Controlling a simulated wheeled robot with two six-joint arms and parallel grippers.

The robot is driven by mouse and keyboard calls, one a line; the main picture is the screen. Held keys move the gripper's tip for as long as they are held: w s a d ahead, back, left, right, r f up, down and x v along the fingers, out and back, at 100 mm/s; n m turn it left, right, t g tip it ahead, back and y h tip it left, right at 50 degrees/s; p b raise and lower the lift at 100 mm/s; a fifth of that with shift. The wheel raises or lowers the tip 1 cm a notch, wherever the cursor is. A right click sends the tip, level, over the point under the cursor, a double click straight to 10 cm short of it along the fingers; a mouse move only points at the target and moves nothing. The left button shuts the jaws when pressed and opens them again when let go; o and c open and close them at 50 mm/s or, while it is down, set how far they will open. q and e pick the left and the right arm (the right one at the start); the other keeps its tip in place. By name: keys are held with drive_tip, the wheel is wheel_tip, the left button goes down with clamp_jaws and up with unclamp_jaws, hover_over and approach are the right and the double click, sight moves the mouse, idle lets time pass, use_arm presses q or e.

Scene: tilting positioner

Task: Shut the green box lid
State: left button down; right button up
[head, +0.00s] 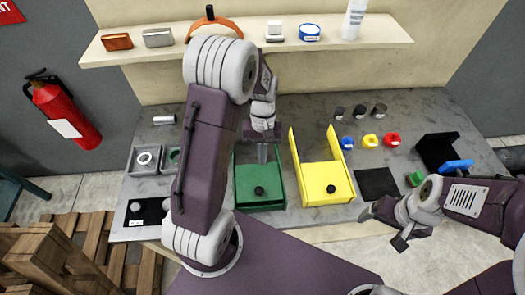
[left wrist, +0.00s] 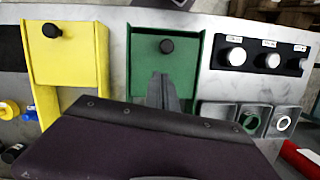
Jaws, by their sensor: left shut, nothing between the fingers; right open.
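The green box (head: 278,202) stands on the grey bench, left of the yellow one. Its flat green panel with a black knob (head: 259,190) faces up at the near side; the panel also shows in the left wrist view (left wrist: 146,66). Raised green sides run toward the back, where my arm hides part of the box. My left gripper (head: 262,154) is shut and empty, pointing down over the box's far part, behind the knob. In the left wrist view its fingertips (left wrist: 163,78) lie over the green box; contact is unclear. My right gripper (head: 383,227) is open near the bench's front edge, at right.
A yellow box (head: 325,200) with a similar knob stands close to the right. A dark mat (head: 376,183) and several coloured pieces lie farther right. A shelf (head: 245,45) hangs behind.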

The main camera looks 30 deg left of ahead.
use_arm(q)
drive_tip(key=v, duration=0.2)
drive_tip(key=g+b, duration=0.1)
drive_tip(key=b, duration=0.4)
hover_over(260, 185)
drive_tip(key=w+a, duration=0.2)
drive_tip(key=w, duration=0.2)
drive_tip(key=f, duration=0.9)
drive_tip(key=shift+s+d+f, duration=0.15)
drive_tip(key=shift+d+f, duration=0.05)
drive_tip(key=shift+d, duration=0.05)
drive_tip(key=s, duration=0.2)
drive_tip(key=s+d+f+p, duration=0.1)
drive_tip(key=shift+s+d, duration=0.25)
drive_tip(key=shift+s, duration=0.15)
drive_tip(key=shift+f, duration=0.1)
use_arm(e)
wheel_tip(260, 185, down, 4)
drive_tip(key=shift+r, duration=0.1)
use_arm(q)
drive_tip(key=shift+w, duration=0.1)
